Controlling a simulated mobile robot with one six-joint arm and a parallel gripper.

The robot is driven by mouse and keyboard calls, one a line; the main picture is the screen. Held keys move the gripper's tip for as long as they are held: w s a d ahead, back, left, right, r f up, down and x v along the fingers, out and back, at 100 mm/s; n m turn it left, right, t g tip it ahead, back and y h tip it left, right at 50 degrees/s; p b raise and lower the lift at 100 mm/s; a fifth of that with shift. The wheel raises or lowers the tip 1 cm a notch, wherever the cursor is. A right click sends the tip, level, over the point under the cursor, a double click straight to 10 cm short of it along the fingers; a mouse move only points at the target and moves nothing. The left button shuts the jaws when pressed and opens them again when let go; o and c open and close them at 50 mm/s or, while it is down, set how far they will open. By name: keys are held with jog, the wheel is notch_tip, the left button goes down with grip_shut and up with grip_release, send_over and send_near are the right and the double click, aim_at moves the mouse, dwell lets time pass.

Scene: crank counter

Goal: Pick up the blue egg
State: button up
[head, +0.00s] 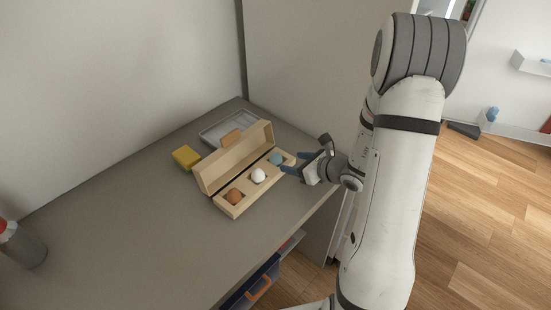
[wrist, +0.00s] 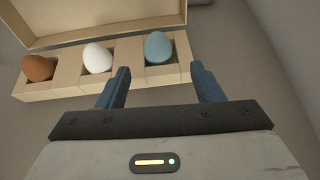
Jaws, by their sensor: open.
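The blue egg (head: 275,158) sits in the right-hand compartment of an open wooden egg box (head: 234,211) on the grey counter. It also shows in the wrist view (wrist: 158,47), upright in its compartment. A white egg (head: 258,176) is in the middle compartment and a brown egg (head: 235,197) in the left one. My gripper (head: 289,164) is open and empty beside the blue egg, on the box's front right side. In the wrist view its two blue fingers (wrist: 160,76) stand apart, with the blue egg beyond their tips and roughly between them.
The box's raised lid (head: 236,157) stands along the back of the eggs. A yellow block (head: 186,157) and a grey tray (head: 222,127) lie behind it. A grey bottle with a red top (head: 24,248) stands at far left. The counter's front left is clear.

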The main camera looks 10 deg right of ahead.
aim_at(279, 155)
jog(key=x, duration=0.2)
jog(key=r+p+x, duration=0.1)
jog(key=x, duration=0.3)
jog(key=shift+w+a+p, duration=0.4)
jog(key=shift+w+a, duration=0.05)
jog(key=shift+c, duration=0.6)
jog(key=c, duration=0.6)
jog(key=shift+r, duration=0.1)
